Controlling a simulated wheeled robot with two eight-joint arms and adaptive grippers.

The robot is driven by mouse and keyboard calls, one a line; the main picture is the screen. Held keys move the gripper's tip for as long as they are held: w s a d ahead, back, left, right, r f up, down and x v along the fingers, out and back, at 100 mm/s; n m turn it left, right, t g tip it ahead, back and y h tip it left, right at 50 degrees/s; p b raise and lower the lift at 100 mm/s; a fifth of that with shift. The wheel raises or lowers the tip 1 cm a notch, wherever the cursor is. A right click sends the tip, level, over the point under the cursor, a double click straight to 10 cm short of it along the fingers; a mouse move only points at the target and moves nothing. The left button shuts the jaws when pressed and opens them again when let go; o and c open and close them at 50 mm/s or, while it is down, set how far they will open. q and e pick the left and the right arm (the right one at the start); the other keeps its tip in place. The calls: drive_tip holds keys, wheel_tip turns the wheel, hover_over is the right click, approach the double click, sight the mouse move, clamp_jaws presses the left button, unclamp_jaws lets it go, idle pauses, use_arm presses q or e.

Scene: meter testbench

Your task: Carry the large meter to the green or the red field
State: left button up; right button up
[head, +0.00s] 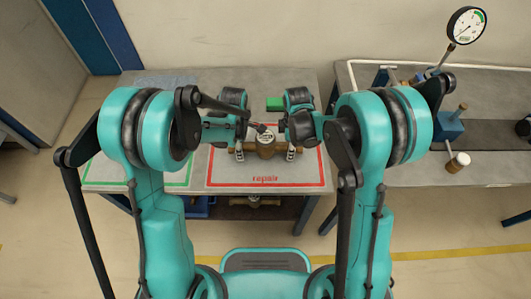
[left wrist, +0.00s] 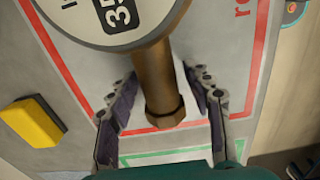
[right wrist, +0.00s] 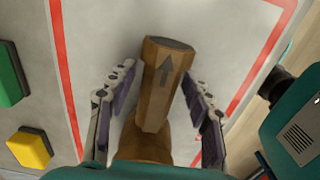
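The large meter (head: 265,146), a brass body with a round pale dial, is over the red-outlined field (head: 265,187) marked "repair". Its brass pipe (left wrist: 158,85) shows in the left wrist view, and the other pipe end (right wrist: 165,80), with an arrow on it, shows in the right wrist view. My left gripper (left wrist: 165,92) is open, its fingers on both sides of the pipe with gaps. My right gripper (right wrist: 160,85) is open around the other pipe end, also with gaps. The green-outlined field (head: 135,182) lies to the left, partly hidden by my left arm.
A green block (head: 275,103) lies behind the meter. A yellow block (right wrist: 30,148) lies near the red outline. On the right, a bench (head: 400,174) carries a dial gauge (head: 466,25) and a white-topped part (head: 459,161). Another brass item (head: 256,201) is on the shelf below.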

use_arm(q)
drive_tip(key=shift+r, duration=0.1)
wheel_tip(320, 180, up, 12)
drive_tip(key=shift+f, duration=0.15)
use_arm(e)
wheel_tip(320, 180, up, 12)
idle(0.5)
idle(0.4)
use_arm(q)
drive_tip(key=s+a+r+m+t, duration=0.3)
drive_tip(key=s+a+m, duration=0.1)
drive_tip(key=s+m, duration=0.3)
drive_tip(key=s+a+r+m+t, duration=0.3)
drive_tip(key=s+m, duration=0.5)
drive_tip(key=m, duration=0.3)
drive_tip(key=shift+s+a+r+t+b, duration=0.2)
drive_tip(key=shift+s+a+t+b, duration=0.25)
drive_tip(key=shift+a, duration=0.6)
use_arm(e)
drive_tip(key=s+d+r+m+t, duration=0.3)
drive_tip(key=s+d+m, duration=0.1)
drive_tip(key=s+m, duration=0.3)
drive_tip(key=s+d+r+m+t, duration=0.3)
drive_tip(key=s+m, duration=0.5)
drive_tip(key=m, duration=0.3)
drive_tip(key=shift+s+d+t, duration=0.3)
drive_tip(key=shift+d+t, duration=0.2)
drive_tip(key=shift+d, duration=0.55)
